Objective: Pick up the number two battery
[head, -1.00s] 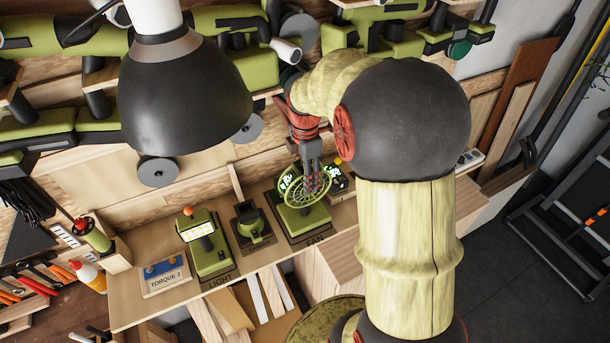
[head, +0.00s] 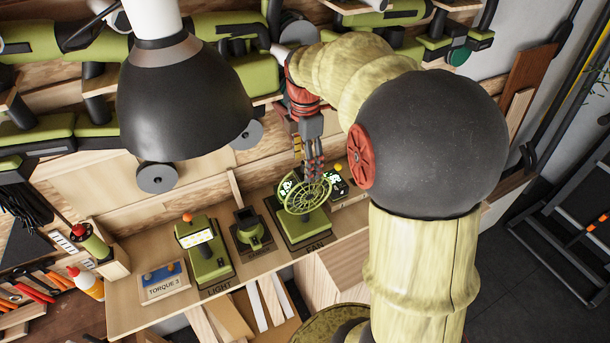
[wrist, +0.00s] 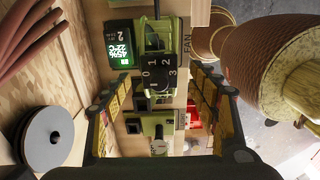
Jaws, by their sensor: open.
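The number two battery (wrist: 116,45) is a dark block with a lit green display and a printed "2", in the upper left of the wrist view, beside the green fan unit (wrist: 162,70). In the head view, the fan (head: 304,222) has a round green grille, with a lit green display (head: 287,187) partly behind it; I cannot tell whether this is the same battery. My gripper (head: 313,172) is open and empty above the grille.
A dark device with a yellow knob (head: 338,167) stands right of the fan. A large black lamp shade (head: 180,100) hangs at left.

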